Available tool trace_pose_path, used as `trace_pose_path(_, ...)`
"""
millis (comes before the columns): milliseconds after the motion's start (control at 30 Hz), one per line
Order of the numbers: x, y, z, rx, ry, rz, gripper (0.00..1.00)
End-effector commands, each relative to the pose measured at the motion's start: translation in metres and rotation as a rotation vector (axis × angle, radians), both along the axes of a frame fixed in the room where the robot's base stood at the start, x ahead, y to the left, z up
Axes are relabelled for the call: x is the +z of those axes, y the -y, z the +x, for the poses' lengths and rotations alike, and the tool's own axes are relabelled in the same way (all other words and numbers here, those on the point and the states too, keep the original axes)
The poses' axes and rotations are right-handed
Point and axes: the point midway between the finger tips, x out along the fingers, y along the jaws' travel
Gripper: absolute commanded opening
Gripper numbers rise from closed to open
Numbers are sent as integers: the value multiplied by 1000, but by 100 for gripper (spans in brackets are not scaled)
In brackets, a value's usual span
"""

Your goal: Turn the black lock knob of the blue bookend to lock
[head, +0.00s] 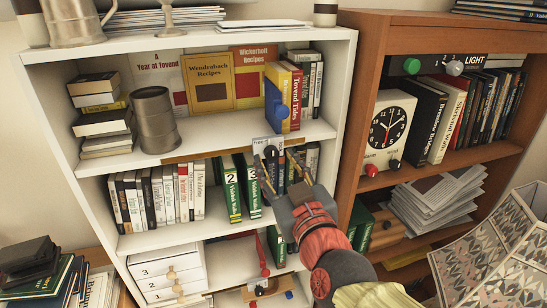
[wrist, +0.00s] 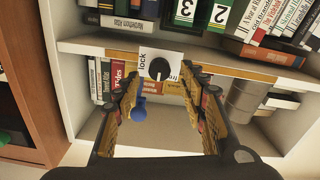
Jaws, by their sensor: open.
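The black lock knob (wrist: 159,67) sits on a white plate (wrist: 176,58) on the shelf's front edge. The plate reads "lock" on one side; another word is partly hidden. A pale line shows on the knob's lower part in the wrist view. The head view shows the knob (head: 270,151) below the blue bookend (head: 276,96), which stands against books; its blue part (wrist: 140,108) shows in the wrist view. My gripper (head: 281,172) is open, its fingers on either side of the knob in the wrist view (wrist: 160,82). I cannot tell whether they touch it.
Green numbered binders (head: 230,188) stand on the shelf below. A grey metal canister (head: 154,119) stands left on the knob's shelf. A brown bookcase (head: 352,110) with an alarm clock (head: 388,130) is at right. A patterned lampshade (head: 490,245) is near the lower right.

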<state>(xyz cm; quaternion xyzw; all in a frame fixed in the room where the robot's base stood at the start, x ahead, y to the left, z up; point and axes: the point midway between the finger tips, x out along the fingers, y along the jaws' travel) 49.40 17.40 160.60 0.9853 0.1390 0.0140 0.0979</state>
Motion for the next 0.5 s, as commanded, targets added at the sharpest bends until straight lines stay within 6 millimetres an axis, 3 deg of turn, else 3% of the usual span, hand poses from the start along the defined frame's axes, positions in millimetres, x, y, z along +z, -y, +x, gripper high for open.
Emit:
trace_pose_path(200, 0, -7, 25, -1, -1, 1, 42)
trace_pose_path(500, 0, -9, 31, 1, 0, 1, 42)
